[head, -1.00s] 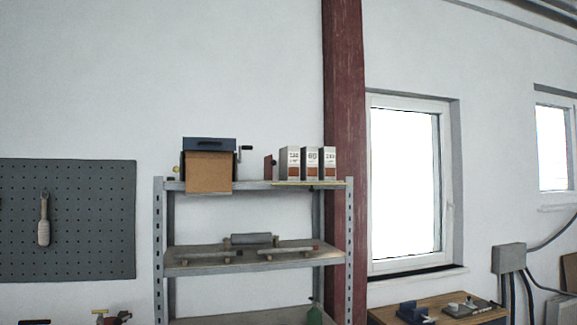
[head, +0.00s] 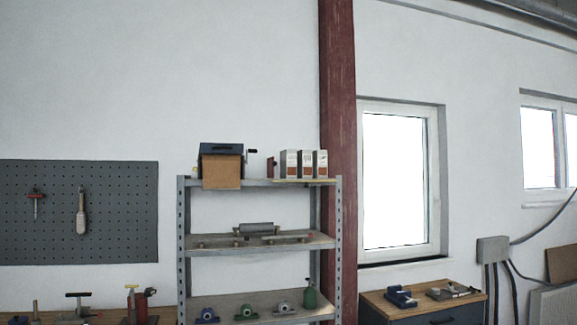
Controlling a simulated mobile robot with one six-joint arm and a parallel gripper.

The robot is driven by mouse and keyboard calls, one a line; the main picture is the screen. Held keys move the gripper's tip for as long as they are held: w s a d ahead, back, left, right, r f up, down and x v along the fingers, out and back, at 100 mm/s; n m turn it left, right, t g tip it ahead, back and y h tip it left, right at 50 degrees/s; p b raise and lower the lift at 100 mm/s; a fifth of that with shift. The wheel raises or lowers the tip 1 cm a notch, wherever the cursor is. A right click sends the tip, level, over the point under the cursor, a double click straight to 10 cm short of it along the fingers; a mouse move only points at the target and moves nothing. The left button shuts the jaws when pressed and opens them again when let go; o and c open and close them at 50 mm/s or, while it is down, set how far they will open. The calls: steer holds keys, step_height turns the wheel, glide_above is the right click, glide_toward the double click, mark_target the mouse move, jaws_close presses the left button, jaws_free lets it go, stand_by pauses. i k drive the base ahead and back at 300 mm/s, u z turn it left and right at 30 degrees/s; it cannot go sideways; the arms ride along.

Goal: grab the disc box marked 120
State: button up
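Three white disc boxes with brown lower panels stand upright side by side on the top board of a grey metal shelf (head: 258,184), at its right end. They are the left box (head: 289,164), the middle box (head: 305,164) and the right box (head: 321,164). Dark print shows on their fronts, but it is too small to read, so I cannot tell which one is marked 120. A reddish-brown upright plate (head: 270,168) stands just left of them. My gripper is not in view.
A dark crank machine (head: 222,150) with a brown front panel (head: 221,172) is on the top board's left. A wooden-topped cabinet (head: 420,302) stands lower right.

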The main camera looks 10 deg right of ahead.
mark_target(287, 157)
steer(key=u, duration=0.05)
steer(key=k, duration=0.2)
steer(key=u, duration=0.3)
steer(key=i, duration=0.45)
steer(key=u, duration=0.55)
steer(key=i, duration=1.8)
steer(key=z, duration=0.05)
